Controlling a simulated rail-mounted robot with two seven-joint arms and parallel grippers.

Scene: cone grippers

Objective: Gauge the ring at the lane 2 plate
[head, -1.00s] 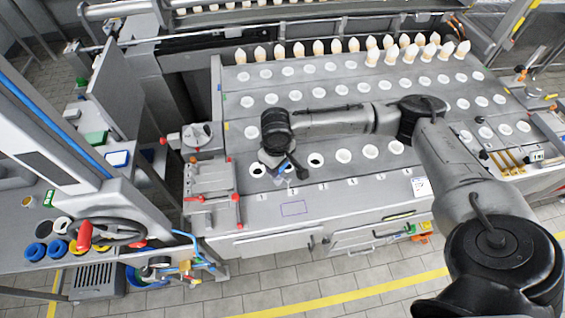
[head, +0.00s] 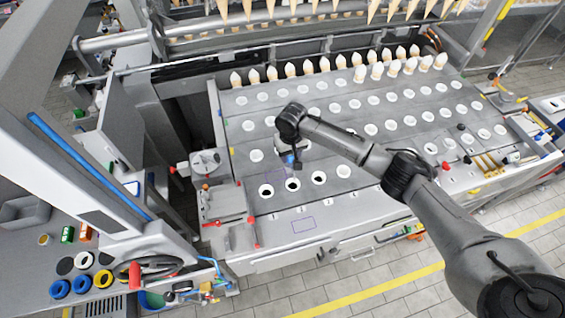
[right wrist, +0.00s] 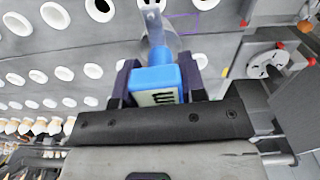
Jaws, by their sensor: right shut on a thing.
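My right gripper (head: 292,160) is shut on a blue gauge-like tool (right wrist: 155,78). The tool has a blue block with dark marks on a pale label and a light blue, partly see-through stem and flared part beyond it. In the head view it is a small blue spot under the wrist, held over the grey deck behind the front row. White rings sit in rows in the deck. I cannot read which lane is 2. My left gripper is not in view.
Upright pale cones (head: 345,65) line the deck's back. A round grey fixture (head: 206,161) and a red-handled clamp frame (head: 228,222) stand at the deck's left. A side bench (head: 30,265) holds coloured rings. The front strip has bare room.

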